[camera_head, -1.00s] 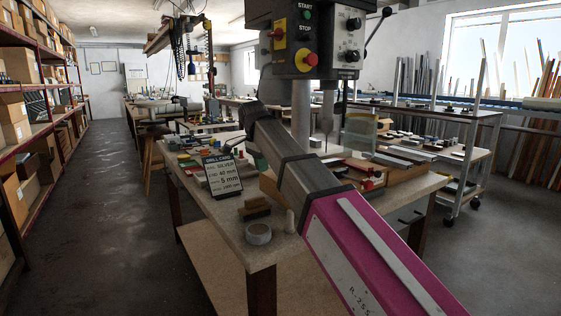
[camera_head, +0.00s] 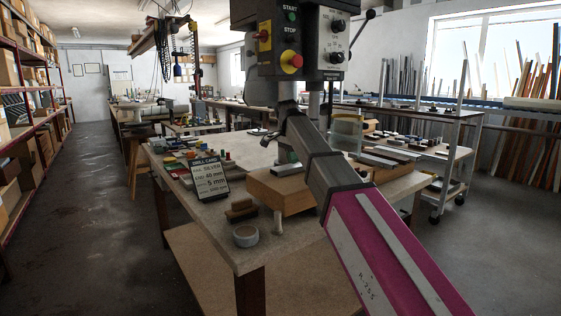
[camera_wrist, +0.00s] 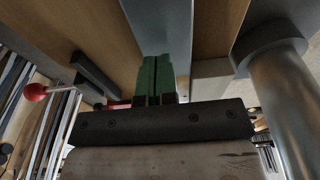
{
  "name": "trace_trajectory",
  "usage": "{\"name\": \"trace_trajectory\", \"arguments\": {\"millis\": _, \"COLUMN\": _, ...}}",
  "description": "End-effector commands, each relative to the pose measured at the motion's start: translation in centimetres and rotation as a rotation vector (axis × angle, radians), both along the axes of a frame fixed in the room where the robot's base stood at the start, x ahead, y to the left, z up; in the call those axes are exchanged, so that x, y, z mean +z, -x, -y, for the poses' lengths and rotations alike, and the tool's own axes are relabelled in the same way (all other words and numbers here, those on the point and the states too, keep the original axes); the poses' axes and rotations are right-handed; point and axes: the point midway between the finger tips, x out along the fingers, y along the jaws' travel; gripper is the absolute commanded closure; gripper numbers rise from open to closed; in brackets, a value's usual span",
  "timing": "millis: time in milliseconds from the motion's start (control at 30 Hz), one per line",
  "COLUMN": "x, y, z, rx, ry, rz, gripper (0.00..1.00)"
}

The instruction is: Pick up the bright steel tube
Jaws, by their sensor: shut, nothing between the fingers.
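My gripper (camera_wrist: 157,72) shows in the wrist view as two green fingers pressed together with nothing between them. A pale grey metal bar (camera_wrist: 168,22) runs from the top edge down to just behind the fingertips; I cannot tell whether it is the bright steel tube or whether the fingers touch it. In the head view my arm crosses in front of the drill press and hides part of the bench there. A small green patch below my wrist seems to be the fingers. No bright steel tube can be picked out with certainty in the head view.
The drill press (camera_head: 300,38) stands over the bench, its round column (camera_wrist: 285,95) close on the right in the wrist view. A red knob (camera_wrist: 36,92) sticks out at left. A wooden block (camera_head: 275,190) and drill card (camera_head: 210,179) stand on the bench (camera_head: 215,232). A trolley (camera_head: 455,165) stands right.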

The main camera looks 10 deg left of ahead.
Motion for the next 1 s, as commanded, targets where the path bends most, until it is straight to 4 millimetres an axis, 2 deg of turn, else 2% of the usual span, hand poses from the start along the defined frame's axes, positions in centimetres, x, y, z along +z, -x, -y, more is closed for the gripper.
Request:
{"name": "trace_trajectory", "arguments": {"millis": 100, "x": 0.0, "y": -1.9, "z": 1.5, "rx": -0.003, "ry": 0.0, "rz": 0.0, "gripper": 1.0}}
{"name": "trace_trajectory", "arguments": {"millis": 333, "x": 0.0, "y": -4.3, "z": 3.7, "rx": -0.001, "ry": 0.001, "rz": -0.001, "gripper": 1.0}}
{"name": "trace_trajectory", "arguments": {"millis": 533, "x": -1.5, "y": -3.9, "z": 3.6, "rx": 0.0, "ry": 0.001, "rz": -0.001, "gripper": 1.0}}
{"name": "trace_trajectory", "arguments": {"millis": 1000, "x": -2.2, "y": -4.0, "z": 3.5, "rx": -0.001, "ry": 0.002, "rz": -0.007, "gripper": 1.0}}
